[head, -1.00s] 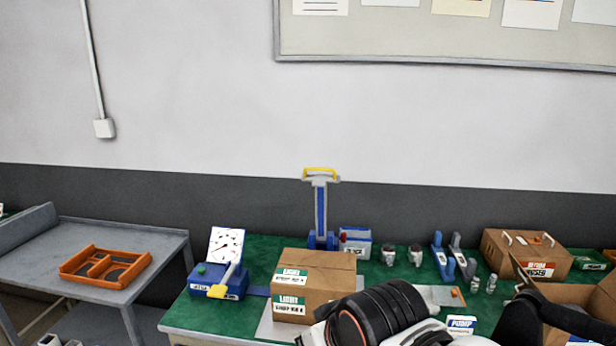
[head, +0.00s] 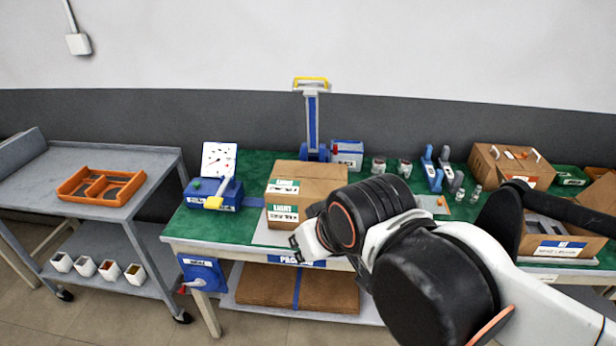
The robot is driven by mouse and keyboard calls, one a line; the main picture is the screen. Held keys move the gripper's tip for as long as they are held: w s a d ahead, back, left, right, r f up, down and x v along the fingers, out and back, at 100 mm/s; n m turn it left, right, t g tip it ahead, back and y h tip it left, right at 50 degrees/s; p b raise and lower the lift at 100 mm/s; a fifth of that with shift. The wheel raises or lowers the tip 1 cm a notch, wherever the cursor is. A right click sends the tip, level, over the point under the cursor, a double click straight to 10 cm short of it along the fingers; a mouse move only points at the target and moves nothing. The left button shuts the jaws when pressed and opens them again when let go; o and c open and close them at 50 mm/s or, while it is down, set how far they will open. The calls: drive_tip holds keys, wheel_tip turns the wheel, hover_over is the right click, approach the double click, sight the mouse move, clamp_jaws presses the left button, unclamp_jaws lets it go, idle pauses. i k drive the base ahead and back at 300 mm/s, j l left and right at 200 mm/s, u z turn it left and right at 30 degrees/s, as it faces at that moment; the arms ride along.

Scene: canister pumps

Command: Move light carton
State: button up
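The light carton (head: 325,185) is a closed brown box with green-and-white labels on its left part, one reading LIGHT. It stands upright on a pale mat (head: 262,237) at the front of the green-topped bench. My gripper (head: 296,243) shows only as a small dark tip at the end of my white and black arm, low in front of the carton's lower front. My arm covers the carton's lower right. Whether the gripper touches the carton, and whether it is open, I cannot tell.
A blue column with a yellow top (head: 311,110) stands behind. A second carton (head: 510,168) and an open box (head: 565,225) are right. A grey cart (head: 60,160) holds an orange tray (head: 100,186).

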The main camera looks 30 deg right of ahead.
sight(293, 187)
drive_tip(key=i+j+z, duration=0.25)
drive_tip(key=z, duration=0.15)
drive_tip(key=i+j+z, duration=0.45)
drive_tip(key=j+z, duration=0.3)
drive_tip(key=l, duration=0.1)
